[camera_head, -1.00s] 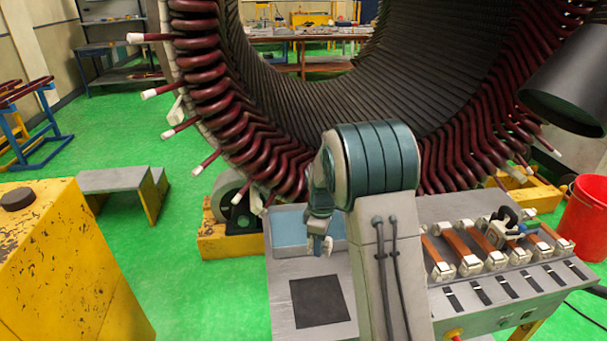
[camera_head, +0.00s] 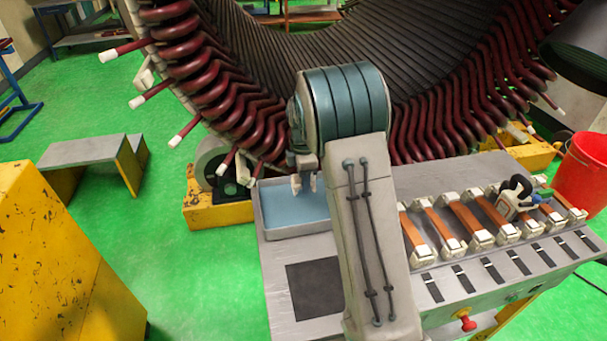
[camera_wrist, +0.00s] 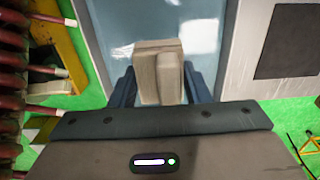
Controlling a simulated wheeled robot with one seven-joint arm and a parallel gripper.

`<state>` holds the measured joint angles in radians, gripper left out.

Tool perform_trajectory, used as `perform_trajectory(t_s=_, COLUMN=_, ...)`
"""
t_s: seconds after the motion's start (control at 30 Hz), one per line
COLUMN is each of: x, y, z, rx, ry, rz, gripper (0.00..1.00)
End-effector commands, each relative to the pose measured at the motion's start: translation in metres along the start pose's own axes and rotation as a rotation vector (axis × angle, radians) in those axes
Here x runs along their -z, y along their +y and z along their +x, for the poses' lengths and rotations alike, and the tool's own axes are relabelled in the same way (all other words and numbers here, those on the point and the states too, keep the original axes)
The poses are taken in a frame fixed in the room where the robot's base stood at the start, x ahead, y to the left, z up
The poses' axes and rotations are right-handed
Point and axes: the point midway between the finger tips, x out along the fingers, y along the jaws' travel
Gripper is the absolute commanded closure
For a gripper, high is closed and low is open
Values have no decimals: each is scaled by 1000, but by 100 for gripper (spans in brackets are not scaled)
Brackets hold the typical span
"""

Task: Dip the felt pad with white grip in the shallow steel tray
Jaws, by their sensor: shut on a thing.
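My gripper (camera_head: 303,184) is above the shallow steel tray (camera_head: 262,222), which stands at the left back of the bench and has a bluish liquid surface. In the wrist view my gripper (camera_wrist: 160,85) is shut on a felt pad with a pale grip (camera_wrist: 158,62), held between two dark fingers. The tray's wall (camera_wrist: 102,60) shows beside it there, with the bluish surface under the pad. The pad's underside is hidden, so I cannot tell whether it touches the liquid.
A dark square mat (camera_head: 318,288) lies in front of the tray. The large stator (camera_head: 410,110) rises behind. A red bucket (camera_head: 583,172) stands at right.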

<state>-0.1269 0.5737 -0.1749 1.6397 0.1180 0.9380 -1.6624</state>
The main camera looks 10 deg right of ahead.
Motion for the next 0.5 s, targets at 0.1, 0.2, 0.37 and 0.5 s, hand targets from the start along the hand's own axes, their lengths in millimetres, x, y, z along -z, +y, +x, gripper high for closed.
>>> perform_trajectory(t_s=0.1, x=0, y=0, z=18, rx=1, ry=-1, rz=0, gripper=81)
perform_trajectory(t_s=0.2, x=0, y=0, z=31, rx=2, ry=0, rz=0, gripper=81)
perform_trajectory(t_s=0.37, x=-1, y=0, z=49, rx=1, ry=-1, rz=1, gripper=81)
perform_trajectory(t_s=0.5, x=0, y=0, z=61, rx=1, ry=-1, rz=1, gripper=81)
